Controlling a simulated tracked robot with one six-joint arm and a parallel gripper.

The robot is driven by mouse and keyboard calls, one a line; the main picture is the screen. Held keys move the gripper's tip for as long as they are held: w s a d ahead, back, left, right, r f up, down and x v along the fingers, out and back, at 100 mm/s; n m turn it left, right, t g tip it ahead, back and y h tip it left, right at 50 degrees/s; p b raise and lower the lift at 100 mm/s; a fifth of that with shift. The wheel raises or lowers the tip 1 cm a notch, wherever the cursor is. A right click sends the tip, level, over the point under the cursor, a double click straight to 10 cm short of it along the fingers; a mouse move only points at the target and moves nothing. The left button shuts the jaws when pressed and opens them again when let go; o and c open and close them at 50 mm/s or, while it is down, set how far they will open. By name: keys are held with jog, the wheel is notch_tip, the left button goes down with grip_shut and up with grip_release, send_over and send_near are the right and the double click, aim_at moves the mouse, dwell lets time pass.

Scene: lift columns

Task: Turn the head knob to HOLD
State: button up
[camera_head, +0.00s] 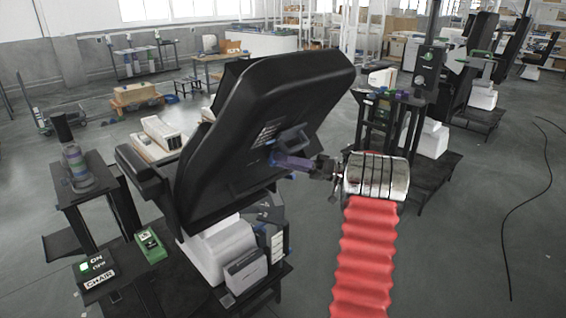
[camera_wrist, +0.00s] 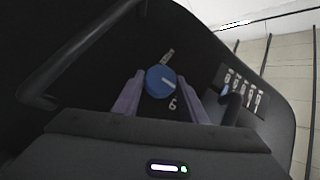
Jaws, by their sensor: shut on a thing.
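The round blue head knob (camera_wrist: 160,80) is on the dark back of the chair, in the middle of the wrist view. It has a short white mark on its right half. Small white labels sit above and below it, too small to read for sure. The two purple fingers of my gripper (camera_wrist: 160,92) are shut on the knob, one on its left and one on its right. In the head view my gripper (camera_head: 284,160) reaches the back of the tilted black chair (camera_head: 270,85) from the right. The knob is not clearly visible there.
A row of switches or labels (camera_wrist: 243,92) lies right of the knob. A dark bar (camera_wrist: 75,60) runs along the left. In the head view a green ON/OFF box (camera_head: 92,268) marked CHAIR stands lower left. A side stand (camera_head: 85,190) is at left; open floor lies right.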

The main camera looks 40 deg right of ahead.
jog(key=shift+d, duration=0.1)
jog(key=o, duration=1.1)
jog(key=shift+c, duration=0.2)
jog(key=v, duration=1.3)
jog(key=shift+s+d+f, duration=0.15)
jog(key=shift+s+d, duration=0.05)
jog(key=shift+s, duration=0.1)
